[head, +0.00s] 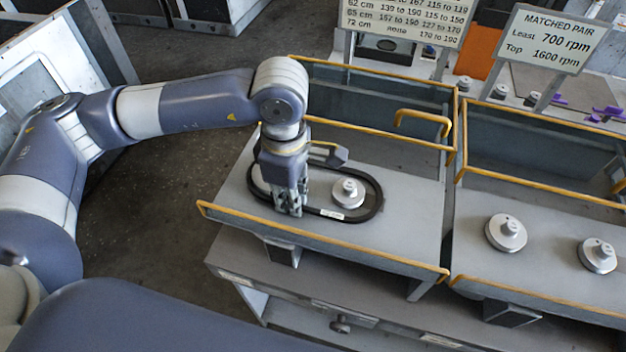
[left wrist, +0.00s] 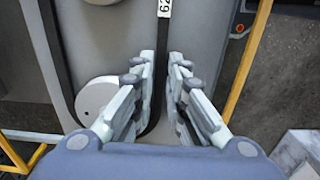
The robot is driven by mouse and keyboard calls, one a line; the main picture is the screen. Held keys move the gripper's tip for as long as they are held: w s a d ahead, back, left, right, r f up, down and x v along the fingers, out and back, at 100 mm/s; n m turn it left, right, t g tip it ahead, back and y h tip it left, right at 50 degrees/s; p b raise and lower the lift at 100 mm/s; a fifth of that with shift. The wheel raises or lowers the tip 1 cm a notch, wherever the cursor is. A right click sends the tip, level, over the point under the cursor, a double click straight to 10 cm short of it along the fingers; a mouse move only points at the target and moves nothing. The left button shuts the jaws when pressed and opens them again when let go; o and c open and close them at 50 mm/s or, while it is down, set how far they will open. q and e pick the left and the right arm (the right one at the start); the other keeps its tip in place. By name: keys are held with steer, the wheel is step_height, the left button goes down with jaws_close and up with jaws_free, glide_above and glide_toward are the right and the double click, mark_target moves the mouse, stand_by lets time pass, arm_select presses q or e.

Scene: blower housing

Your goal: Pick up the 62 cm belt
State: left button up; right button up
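The 62 cm belt (head: 378,205) is a black loop lying on the grey deck of the left housing. It lies around a silver stepped pulley (head: 348,191), with slack. Its white tag reads 62 in the left wrist view (left wrist: 164,8). My left gripper (head: 290,208) points down at the near left part of the loop. In the left wrist view its fingers (left wrist: 161,62) stand a little apart, one on each side of a belt strand. They look open, and contact with the belt cannot be made out. My right gripper is not in view.
Yellow-edged walls (head: 325,240) frame the left housing, and a yellow handle (head: 423,117) stands at its back. The right housing holds two pulleys (head: 506,233). A belt-size sign (head: 408,20) and a MATCHED PAIR sign (head: 556,38) stand behind.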

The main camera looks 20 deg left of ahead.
arm_select(q)
jaws_close()
steer(key=shift+r, duration=0.15)
steer(key=shift+w+r, duration=0.1)
steer(key=shift+r, duration=0.25)
step_height(320, 180, up, 14)
stand_by(0.5)
